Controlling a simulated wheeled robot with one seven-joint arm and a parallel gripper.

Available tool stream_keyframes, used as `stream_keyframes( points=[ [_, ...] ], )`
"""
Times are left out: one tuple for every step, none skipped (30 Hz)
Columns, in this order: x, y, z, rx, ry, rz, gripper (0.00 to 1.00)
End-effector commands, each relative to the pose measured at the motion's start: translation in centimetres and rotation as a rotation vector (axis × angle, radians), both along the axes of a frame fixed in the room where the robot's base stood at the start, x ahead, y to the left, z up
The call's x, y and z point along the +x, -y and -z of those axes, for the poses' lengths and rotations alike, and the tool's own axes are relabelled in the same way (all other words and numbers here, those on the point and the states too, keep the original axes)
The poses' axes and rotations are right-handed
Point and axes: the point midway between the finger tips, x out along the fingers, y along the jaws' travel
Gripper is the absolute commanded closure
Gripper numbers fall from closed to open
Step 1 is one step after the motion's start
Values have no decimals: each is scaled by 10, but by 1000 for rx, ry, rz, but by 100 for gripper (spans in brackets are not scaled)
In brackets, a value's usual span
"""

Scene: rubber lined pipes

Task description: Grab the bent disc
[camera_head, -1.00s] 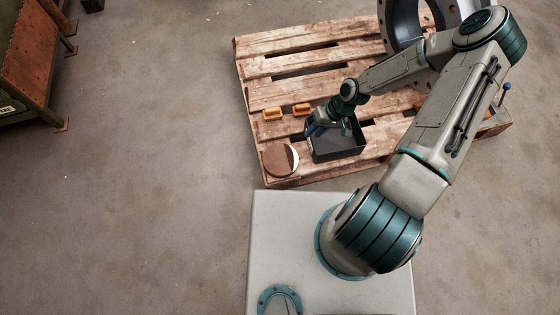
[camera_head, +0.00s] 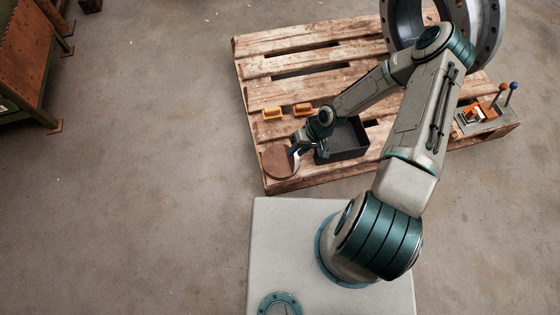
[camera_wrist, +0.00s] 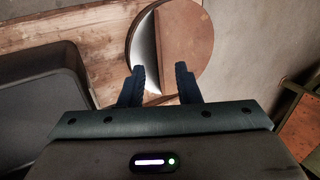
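The bent disc (camera_head: 277,163) is round and brown and lies at the near left corner of the wooden pallet. In the wrist view the disc (camera_wrist: 188,42) is ahead of my fingertips, with a pale crescent along its left side. My gripper (camera_head: 296,153) is over the disc's right edge in the head view. In the wrist view my gripper (camera_wrist: 161,72) is open, with its two dark fingers apart and nothing held between them. The fingertips overlap the near edge of the disc in the picture; I cannot tell whether they touch it.
A dark open box (camera_head: 346,142) stands on the pallet (camera_head: 296,183) just right of my gripper. Two orange blocks (camera_head: 272,113) lie behind the disc. A large flanged pipe (camera_head: 404,28) and a lever unit (camera_head: 487,120) are at the right.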

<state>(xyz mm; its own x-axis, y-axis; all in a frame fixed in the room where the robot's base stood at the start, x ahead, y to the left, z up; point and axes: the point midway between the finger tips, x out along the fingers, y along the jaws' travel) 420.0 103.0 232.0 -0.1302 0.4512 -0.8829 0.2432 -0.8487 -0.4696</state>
Motion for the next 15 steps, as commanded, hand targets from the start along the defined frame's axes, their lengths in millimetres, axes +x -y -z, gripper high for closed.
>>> stream_keyframes(
  points=[
    [-1,-4,11,0,1,-3,70],
    [-2,-6,13,0,1,-3,70],
    [-2,-7,15,0,1,-3,70],
    [-2,-8,15,0,1,-2,70],
    [-2,-8,15,1,2,-1,70],
    [-2,-8,15,0,1,0,70],
    [-2,-8,14,0,1,0,70],
    [-2,-8,14,0,1,0,70],
    [-2,-8,14,0,1,0,70],
    [-2,-8,14,0,1,0,73],
    [-2,-7,14,0,1,0,81],
    [-2,-7,14,0,1,0,92],
    [-2,-7,14,0,1,0,100],
    [-2,-7,14,0,1,0,100],
    [-2,-7,14,0,1,0,100]
  ],
)
